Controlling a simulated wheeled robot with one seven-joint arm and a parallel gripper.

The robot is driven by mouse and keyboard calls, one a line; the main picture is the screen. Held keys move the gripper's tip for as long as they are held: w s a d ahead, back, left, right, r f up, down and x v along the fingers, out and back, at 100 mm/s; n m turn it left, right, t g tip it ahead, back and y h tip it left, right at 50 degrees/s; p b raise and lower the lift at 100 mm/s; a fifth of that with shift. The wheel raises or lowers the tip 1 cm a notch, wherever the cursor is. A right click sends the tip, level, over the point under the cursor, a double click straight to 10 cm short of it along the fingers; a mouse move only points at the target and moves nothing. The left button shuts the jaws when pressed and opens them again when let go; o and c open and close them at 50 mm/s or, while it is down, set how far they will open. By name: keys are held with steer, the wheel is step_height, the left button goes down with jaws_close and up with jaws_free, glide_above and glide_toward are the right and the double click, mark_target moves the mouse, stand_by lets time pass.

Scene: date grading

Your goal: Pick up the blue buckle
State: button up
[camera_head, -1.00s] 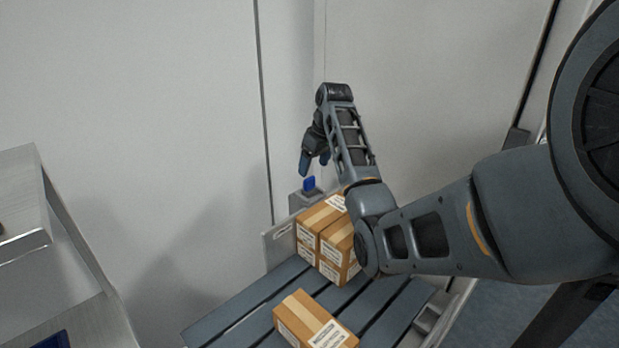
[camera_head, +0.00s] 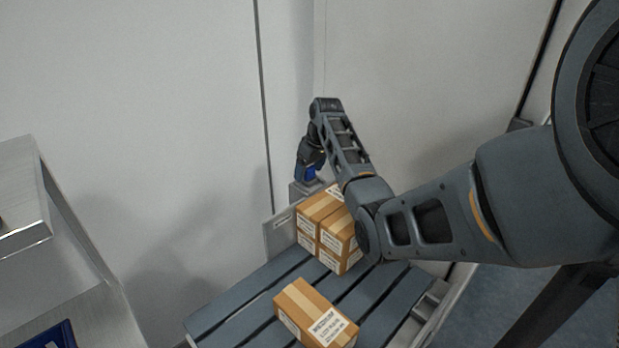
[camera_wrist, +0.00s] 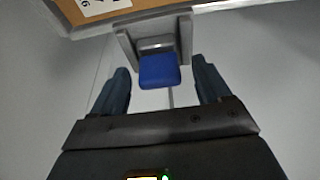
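The blue buckle (camera_wrist: 159,71) sits on a grey metal bracket in the wrist view, in front of my gripper (camera_wrist: 162,85). My two dark fingers are spread apart, one on each side of the buckle, with a visible gap on both sides. In the head view, a bit of the blue buckle (camera_head: 309,174) shows low at my gripper (camera_head: 308,178), above the grey bracket beyond the boxes. The fingers mostly hide it there. I cannot tell from the wrist view how deep the buckle lies between the fingers.
Stacked cardboard boxes (camera_head: 327,227) stand on a slatted grey pallet (camera_head: 232,309) near the bracket, beneath my arm. A single box (camera_head: 315,314) lies nearer. A metal table (camera_head: 75,262) stands at the left with a blue tray (camera_head: 50,337). A pale wall is close behind the bracket.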

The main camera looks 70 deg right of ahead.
steer(key=c, duration=1.2)
steer(key=shift+o, duration=0.2)
steer(key=shift+r, duration=0.1)
